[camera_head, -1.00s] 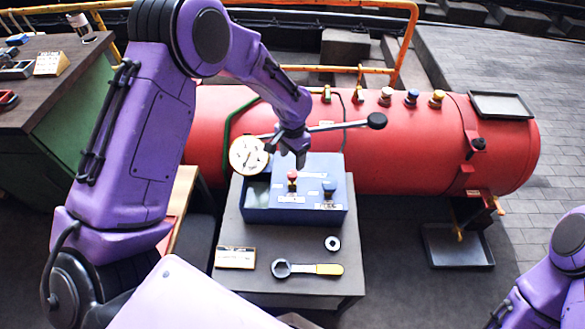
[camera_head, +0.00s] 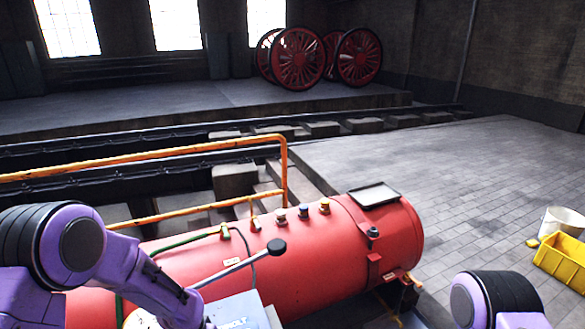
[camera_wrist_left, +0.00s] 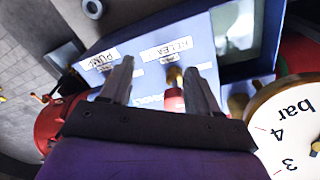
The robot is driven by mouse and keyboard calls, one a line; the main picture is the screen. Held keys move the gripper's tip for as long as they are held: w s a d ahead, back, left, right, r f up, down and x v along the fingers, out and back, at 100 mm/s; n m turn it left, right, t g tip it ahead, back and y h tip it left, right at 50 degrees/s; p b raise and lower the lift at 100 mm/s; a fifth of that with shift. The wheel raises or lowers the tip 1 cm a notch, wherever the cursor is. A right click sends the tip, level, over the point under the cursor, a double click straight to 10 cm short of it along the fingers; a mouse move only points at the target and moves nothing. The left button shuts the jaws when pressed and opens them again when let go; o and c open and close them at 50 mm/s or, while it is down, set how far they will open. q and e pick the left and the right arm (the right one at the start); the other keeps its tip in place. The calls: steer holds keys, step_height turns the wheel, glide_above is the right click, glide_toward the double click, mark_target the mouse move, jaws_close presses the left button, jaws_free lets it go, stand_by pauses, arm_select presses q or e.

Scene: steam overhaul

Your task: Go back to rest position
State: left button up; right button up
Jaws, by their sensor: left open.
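My left arm comes in from the left in the head view, and its hand is largely cut off by the bottom edge. In the left wrist view my left gripper (camera_wrist_left: 158,68) is open over the blue box (camera_wrist_left: 203,52), with its two fingers apart. A red-and-brass knob (camera_wrist_left: 175,100) by the release label shows between the fingers; I cannot tell whether they touch it. The box's corner also shows in the head view (camera_head: 242,312). A white pressure gauge (camera_wrist_left: 290,125) is beside the gripper. Of my right arm only an upper part shows; its gripper is out of view.
A red boiler (camera_head: 320,255) lies behind the box, with valves on top and a black-knobbed lever (camera_head: 240,262) in front. An orange rail (camera_head: 150,157) runs behind it. A yellow crate (camera_head: 562,262) and white bucket (camera_head: 562,222) stand on the right floor, otherwise clear.

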arm_select(q)
steer(key=s+f+n, duration=0.3)
steer(key=s+f, duration=0.4)
steer(key=s, duration=0.2)
steer(key=s+a+f+n+t+y+b, duration=0.1)
steer(key=s+a+n+y, duration=0.1)
steer(key=s, duration=0.6)
steer(key=s+a+f+n+t+y+b, duration=0.1)
steer(key=s+a+f+n+y, duration=0.1)
steer(key=s, duration=0.6)
steer(key=a+n, duration=0.1)
steer(key=a, duration=0.1)
steer(key=shift+s+a+f, duration=0.2)
steer(key=shift+s+a, duration=0.1)
steer(key=shift+a, duration=0.05)
steer(key=shift+c, duration=0.2)
